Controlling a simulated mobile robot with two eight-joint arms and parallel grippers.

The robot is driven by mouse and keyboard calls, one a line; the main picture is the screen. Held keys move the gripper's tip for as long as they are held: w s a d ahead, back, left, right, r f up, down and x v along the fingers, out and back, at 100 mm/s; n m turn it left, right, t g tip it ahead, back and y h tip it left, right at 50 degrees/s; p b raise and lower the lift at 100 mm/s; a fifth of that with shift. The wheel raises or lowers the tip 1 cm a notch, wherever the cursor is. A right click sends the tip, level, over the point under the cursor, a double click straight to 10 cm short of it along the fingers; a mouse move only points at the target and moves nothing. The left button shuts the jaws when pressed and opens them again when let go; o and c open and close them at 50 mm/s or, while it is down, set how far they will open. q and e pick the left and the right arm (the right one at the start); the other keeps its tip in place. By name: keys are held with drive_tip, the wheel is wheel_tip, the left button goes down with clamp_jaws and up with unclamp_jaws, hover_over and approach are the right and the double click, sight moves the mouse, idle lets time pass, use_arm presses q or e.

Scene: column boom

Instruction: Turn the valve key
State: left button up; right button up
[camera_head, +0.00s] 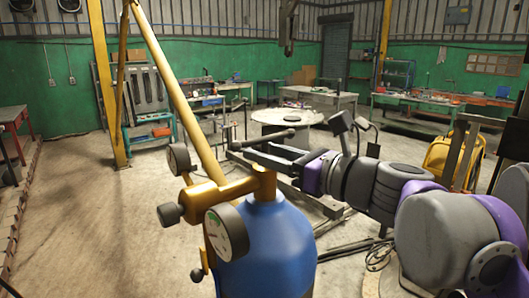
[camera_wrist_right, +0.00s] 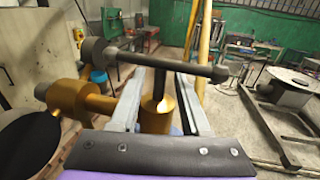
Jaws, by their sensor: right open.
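The valve key is a dark grey T-shaped bar. In the head view its crossbar (camera_head: 264,139) shows above the brass valve (camera_head: 263,180) of a blue cylinder (camera_head: 265,245). In the right wrist view the crossbar (camera_wrist_right: 200,66) lies across the picture, and its short stem (camera_wrist_right: 159,84) goes down into the brass valve top (camera_wrist_right: 160,117). My right gripper (camera_head: 247,152) is open, with one finger on each side of the stem, under the crossbar. Its fingers also show in the right wrist view (camera_wrist_right: 159,76). I cannot tell whether they touch the stem. My left gripper is out of view.
A dial gauge (camera_head: 228,234) and a second gauge (camera_head: 179,158) stick out from the brass regulator, left of the valve. A yellow slanted pole (camera_head: 180,95) rises behind. A round table (camera_head: 287,117) and benches stand farther back.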

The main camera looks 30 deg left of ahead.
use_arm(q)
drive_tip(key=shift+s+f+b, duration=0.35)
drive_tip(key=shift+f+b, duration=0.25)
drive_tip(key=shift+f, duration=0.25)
use_arm(e)
drive_tip(key=s+d, duration=0.2)
drive_tip(key=d, duration=0.8)
drive_tip(key=shift+d, duration=0.1)
